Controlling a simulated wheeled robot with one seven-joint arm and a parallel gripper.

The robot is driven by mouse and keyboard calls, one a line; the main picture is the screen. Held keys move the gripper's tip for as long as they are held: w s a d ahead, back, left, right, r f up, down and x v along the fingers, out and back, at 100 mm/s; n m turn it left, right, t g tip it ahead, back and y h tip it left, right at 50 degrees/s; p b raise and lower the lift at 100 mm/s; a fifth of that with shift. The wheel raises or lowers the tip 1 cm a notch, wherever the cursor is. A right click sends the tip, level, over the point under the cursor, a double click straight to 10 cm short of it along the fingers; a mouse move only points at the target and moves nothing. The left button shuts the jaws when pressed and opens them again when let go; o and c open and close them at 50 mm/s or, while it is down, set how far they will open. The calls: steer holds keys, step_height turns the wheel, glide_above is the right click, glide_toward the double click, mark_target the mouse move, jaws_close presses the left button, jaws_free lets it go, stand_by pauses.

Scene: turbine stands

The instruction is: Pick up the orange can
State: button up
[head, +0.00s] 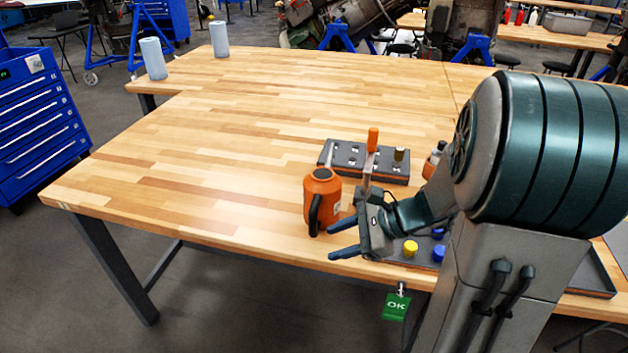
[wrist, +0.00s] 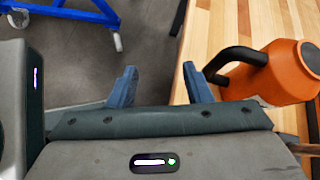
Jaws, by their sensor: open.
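The orange can (head: 322,188) stands upright on the wooden table (head: 220,170), near its front edge. Its black handle and spout side faces the front in the head view. In the wrist view the can (wrist: 280,76) is at the right, with its black handle (wrist: 236,58) reaching toward the right finger. My gripper (head: 338,238) is open and empty, just right of and in front of the can in the head view. In the wrist view my gripper (wrist: 158,72) has floor between its blue fingers, and the can is outside them. I cannot tell whether the right finger touches the handle.
A grey tool block (head: 365,160) with an orange-handled tool (head: 373,140) is behind the can. Yellow (head: 410,248) and blue caps sit right of my gripper. Two pale cylinders (head: 153,58) stand at the far left. The table's left and middle are clear.

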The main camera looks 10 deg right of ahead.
mark_target(323, 192)
steer(key=w+d+m+t, duration=0.4)
steer(key=w+d+m, duration=0.1)
steer(key=d+m, duration=0.1)
steer(key=shift+y, duration=0.4)
steer(key=shift+p+x, duration=1.65)
steer(key=shift+x, duration=5.5)
steer(key=shift+s+a+r, duration=0.1)
steer(key=shift+c, duration=0.4)
jaws_close()
